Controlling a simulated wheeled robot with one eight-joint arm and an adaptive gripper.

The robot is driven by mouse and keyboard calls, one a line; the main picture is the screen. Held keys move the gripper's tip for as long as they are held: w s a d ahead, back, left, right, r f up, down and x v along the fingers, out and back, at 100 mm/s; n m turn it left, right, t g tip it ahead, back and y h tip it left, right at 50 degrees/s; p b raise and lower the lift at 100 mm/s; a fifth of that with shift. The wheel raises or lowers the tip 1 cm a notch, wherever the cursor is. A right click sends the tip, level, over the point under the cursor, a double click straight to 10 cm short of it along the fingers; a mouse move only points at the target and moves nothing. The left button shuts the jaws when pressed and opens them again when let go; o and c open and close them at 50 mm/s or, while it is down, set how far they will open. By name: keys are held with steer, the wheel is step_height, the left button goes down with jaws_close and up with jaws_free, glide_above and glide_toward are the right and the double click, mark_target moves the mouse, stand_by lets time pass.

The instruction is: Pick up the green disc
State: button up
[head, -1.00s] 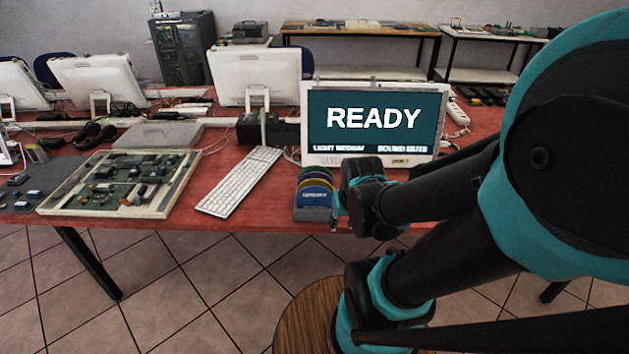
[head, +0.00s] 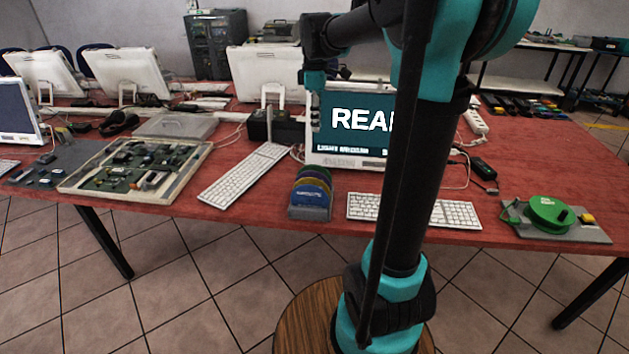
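A green disc (head: 313,170) stands at the back of a small grey rack (head: 309,213) near the front edge of the red table. Only its upper rim shows above the yellow-brown, purple and blue discs in front of it. My gripper (head: 315,118) appears to hang, pointing down, in front of the monitor's left edge, above and behind the rack in the picture. It is small and dark there, and its fingers cannot be made out. It is apart from the disc.
The monitor (head: 347,122) stands behind the rack. Keyboards lie left (head: 241,176) and right (head: 414,210) of it. A green cable reel (head: 549,212) sits on a grey plate at the right. An open circuit board tray (head: 136,169) lies at the left.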

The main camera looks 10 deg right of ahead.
glide_above(314, 168)
steer(key=f, duration=1.1)
steer(key=shift+d+f, duration=0.25)
steer(key=shift+f, duration=0.15)
steer(key=shift+w+a+f, duration=0.1)
steer(key=shift+f, duration=1.25)
steer(key=shift+w+a+f, duration=0.1)
steer(key=shift+f, duration=1.2)
steer(key=shift+c, duration=0.3)
jaws_close()
